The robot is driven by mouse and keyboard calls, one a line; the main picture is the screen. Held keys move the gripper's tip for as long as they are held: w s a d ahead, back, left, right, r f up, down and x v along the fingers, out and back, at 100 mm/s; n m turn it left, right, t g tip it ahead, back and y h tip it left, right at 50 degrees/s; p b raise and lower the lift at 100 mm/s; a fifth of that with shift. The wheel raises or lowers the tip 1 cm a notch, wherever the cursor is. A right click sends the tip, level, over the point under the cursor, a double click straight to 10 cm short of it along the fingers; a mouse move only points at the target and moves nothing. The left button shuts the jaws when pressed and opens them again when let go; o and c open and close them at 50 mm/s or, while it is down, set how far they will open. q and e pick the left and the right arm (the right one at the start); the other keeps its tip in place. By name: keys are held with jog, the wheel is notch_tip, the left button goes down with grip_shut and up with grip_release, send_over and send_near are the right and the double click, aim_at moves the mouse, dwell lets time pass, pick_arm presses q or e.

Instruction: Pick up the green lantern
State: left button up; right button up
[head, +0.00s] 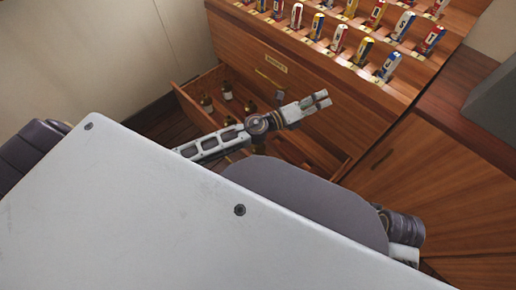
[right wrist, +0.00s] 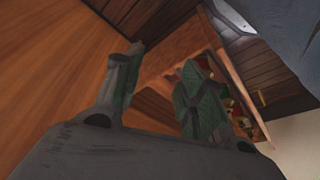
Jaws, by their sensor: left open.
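Several small dark lantern-like items stand in an open wooden drawer (head: 196,112) in the head view. They are too small for me to tell which is the green lantern. My left gripper (head: 320,100) is open and empty above the right part of this drawer, near the cabinet front. Its arm hides part of the drawer. In the right wrist view my right gripper (right wrist: 160,64) has its two fingers apart with only wood behind them. Small red, green and yellowish items show partly behind its right finger, in what looks like the drawer.
The wooden cabinet (head: 235,42) carries rows of coloured signal-flag holders (head: 389,66) on its stepped top. A closed cabinet door (head: 420,180) stands to the right, and a grey box (head: 495,110) sits above it. A pale wall is at the left.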

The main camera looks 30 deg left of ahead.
pick_arm(q)
jog(key=s+a+f+m+g, duration=0.1)
jog(key=s+f+m+g, duration=0.1)
jog(key=f+m+g, duration=0.4)
jog(key=s+a+f+m+g, duration=0.1)
jog(key=s+f+m+g, duration=0.15)
jog(key=f+m, duration=0.55)
jog(key=a+f+m+g+y, duration=0.2)
jog(key=a+f+y, duration=0.2)
jog(key=a, duration=0.6)
jog(key=s+a+f+m+g+y, duration=0.1)
jog(key=a+f+m+g+y, duration=0.1)
jog(key=a+f, duration=0.5)
jog(key=a+g+y, duration=0.1)
jog(key=a+y, duration=0.1)
jog(key=a, duration=0.1)
jog(key=shift+f, duration=0.4)
pick_arm(e)
jog(key=shift+s+a+f, duration=0.2)
jog(key=shift+a+f, duration=0.35)
jog(key=shift+s+a+f, duration=0.15)
jog(key=shift+a+f, duration=0.4)
pick_arm(q)
jog(key=shift+f, duration=0.1)
